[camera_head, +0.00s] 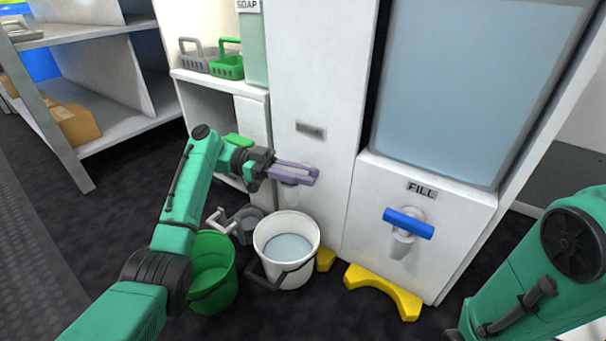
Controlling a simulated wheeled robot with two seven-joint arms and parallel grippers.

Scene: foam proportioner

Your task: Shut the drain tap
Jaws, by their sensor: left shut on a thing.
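The drain tap (292,181) is on the front of the white cabinet, under a small grey label too blurred to read. My left gripper (296,172) reaches it from the left and is shut on it at the handle. Pale purple bars show there, and I cannot clearly separate fingers from handle. The gripper hides most of the tap, so its handle angle is unclear. A white bucket (272,228) holding pale water stands on the floor below the tap. My right arm shows at the lower right; its gripper is out of view.
A fill tap with a blue handle (408,222) is at right, above a yellow floor bracket (383,291). A green bucket (213,272) and a grey bucket (246,224) stand beside the white one. Grey and green baskets (228,66) sit on a shelf.

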